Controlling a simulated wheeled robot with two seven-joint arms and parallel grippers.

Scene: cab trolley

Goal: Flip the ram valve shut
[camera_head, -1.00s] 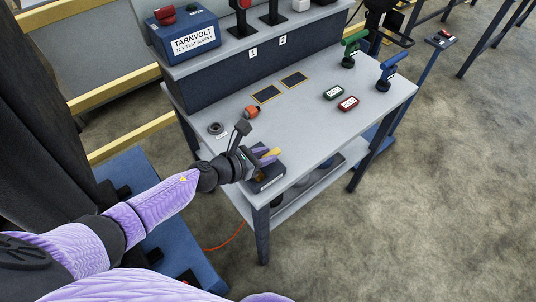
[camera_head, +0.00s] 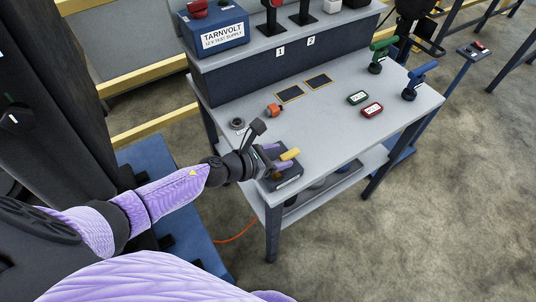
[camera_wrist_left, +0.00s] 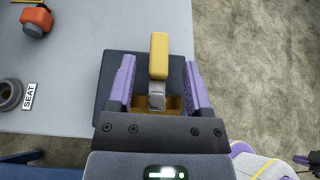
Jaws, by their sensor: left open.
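The ram valve is a dark block (camera_head: 289,183) at the near corner of the grey bench, with a yellow lever (camera_head: 291,154). My left gripper (camera_head: 279,160) is at the valve, open, with its purple fingers on either side of the lever. In the left wrist view the yellow lever (camera_wrist_left: 159,56) stands between the two fingers (camera_wrist_left: 158,72), with a gap on each side. Its base sits over a yellow part on the dark block (camera_wrist_left: 112,68). The block is partly hidden by my gripper.
An orange-capped part (camera_head: 273,110) and a round "SEAT" socket (camera_head: 237,124) are on the bench left of the valve. Green (camera_head: 358,98) and red (camera_head: 372,110) labelled boxes and green and blue handles (camera_head: 418,80) are farther right. The bench middle is clear.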

